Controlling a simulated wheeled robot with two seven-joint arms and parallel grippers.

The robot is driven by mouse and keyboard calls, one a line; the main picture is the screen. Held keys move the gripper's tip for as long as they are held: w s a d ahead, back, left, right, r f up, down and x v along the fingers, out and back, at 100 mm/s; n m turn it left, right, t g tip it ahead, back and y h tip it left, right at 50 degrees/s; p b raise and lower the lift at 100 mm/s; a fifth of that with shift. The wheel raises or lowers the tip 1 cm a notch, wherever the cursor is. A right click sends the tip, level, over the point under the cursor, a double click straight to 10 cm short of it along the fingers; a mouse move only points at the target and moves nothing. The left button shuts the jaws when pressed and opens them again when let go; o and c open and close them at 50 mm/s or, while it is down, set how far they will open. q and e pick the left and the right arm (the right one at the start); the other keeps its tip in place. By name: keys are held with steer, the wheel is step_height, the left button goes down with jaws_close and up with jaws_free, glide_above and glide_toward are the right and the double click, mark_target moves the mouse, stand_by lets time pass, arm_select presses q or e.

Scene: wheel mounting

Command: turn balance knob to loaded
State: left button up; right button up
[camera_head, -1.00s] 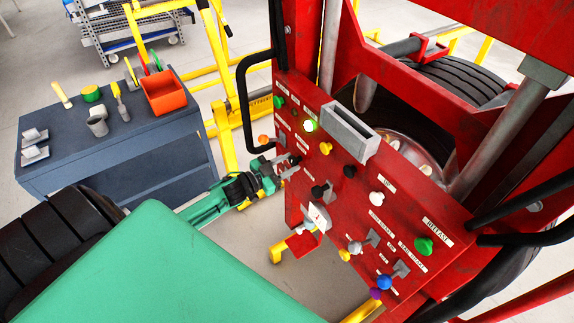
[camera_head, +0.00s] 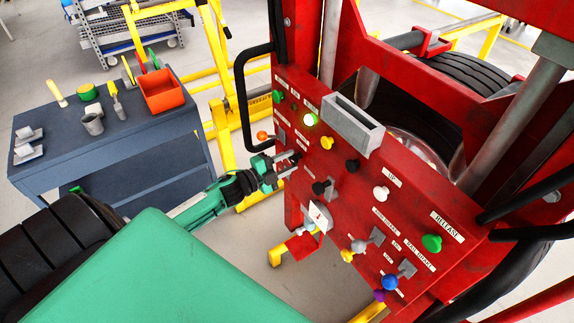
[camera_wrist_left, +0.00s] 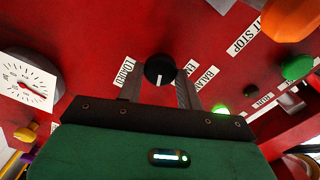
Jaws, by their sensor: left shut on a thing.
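The black balance knob (camera_wrist_left: 160,70) is on the red panel (camera_wrist_left: 90,45) in the left wrist view. Its white mark points down in that picture, between the LOADED label (camera_wrist_left: 124,71) on its left and the EMPTY label (camera_wrist_left: 191,68) on its right. The BALANCE label (camera_wrist_left: 206,86) is beside it. My left gripper (camera_wrist_left: 160,88) is shut on the knob, one finger on each side. In the head view my left gripper (camera_head: 284,164) is at the panel's left edge and hides most of the knob. My right gripper is not in view.
The panel carries several other knobs, a lit green lamp (camera_head: 310,119), a dial (camera_head: 320,215) and a grey box (camera_head: 353,125). A black bent handle (camera_head: 242,95) stands left of the panel above my left gripper. A blue-grey cart (camera_head: 130,140) with tools is at left.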

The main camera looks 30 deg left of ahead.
arm_select(q)
steer(key=shift+f+m+b, duration=0.15)
steer(key=shift+m+b, duration=0.85)
steer(key=shift+m, duration=1.2)
steer(key=o, duration=1)
steer(key=shift+s, duration=0.1)
steer(key=shift+s+a, duration=0.1)
steer(key=shift+s, duration=0.2)
steer(key=b+v, duration=0.3)
steer(key=v, duration=1)
